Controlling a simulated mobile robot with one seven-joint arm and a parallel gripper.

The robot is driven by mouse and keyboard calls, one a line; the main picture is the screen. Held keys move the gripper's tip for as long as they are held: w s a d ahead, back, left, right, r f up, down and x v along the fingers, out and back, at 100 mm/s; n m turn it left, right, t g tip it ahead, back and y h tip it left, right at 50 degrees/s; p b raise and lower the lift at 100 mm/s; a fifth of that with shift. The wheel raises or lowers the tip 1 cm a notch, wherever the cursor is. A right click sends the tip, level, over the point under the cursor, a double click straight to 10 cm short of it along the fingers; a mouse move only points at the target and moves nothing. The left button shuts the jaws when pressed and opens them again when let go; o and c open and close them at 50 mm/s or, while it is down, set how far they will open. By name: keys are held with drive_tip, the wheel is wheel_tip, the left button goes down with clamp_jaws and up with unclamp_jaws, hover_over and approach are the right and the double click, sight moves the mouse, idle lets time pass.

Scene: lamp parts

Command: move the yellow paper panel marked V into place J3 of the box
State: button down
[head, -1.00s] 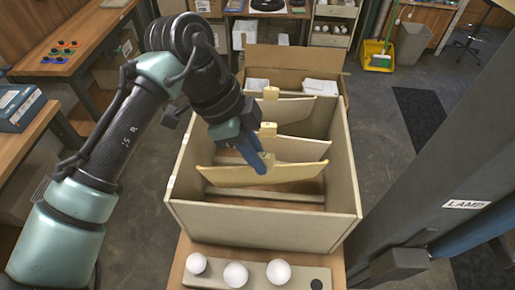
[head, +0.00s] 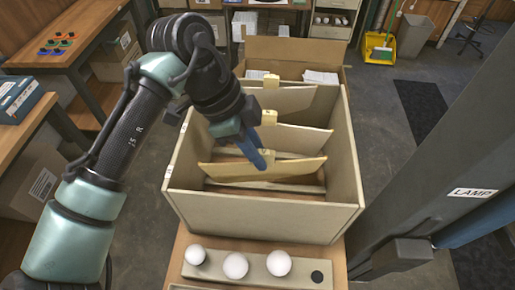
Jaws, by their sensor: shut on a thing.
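My gripper (head: 262,158) is shut on the tab of the nearest yellow paper panel (head: 225,172). That panel is inside the open cardboard box (head: 260,220), in its near half, and spans most of its width. Its right end sits slightly higher in the picture than its left. I cannot tell whether its lower edge touches the box floor. I cannot read the panel's letter or any place mark.
A bare strip of box floor shows between the held panel and the near wall. In front of the box, a tray (head: 300,284) holds three white balls (head: 235,266). A wooden bench (head: 75,60) is at the left.

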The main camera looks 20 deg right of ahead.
drive_tip(key=shift+f+b, duration=0.55)
drive_tip(key=shift+f, duration=0.65)
idle(1.4)
drive_tip(key=shift+w, duration=0.1)
drive_tip(key=c, duration=1)
unclamp_jaws()
drive_tip(key=shift+r, duration=0.1)
drive_tip(key=shift+c, duration=0.2)
drive_tip(key=shift+o, duration=1.4)
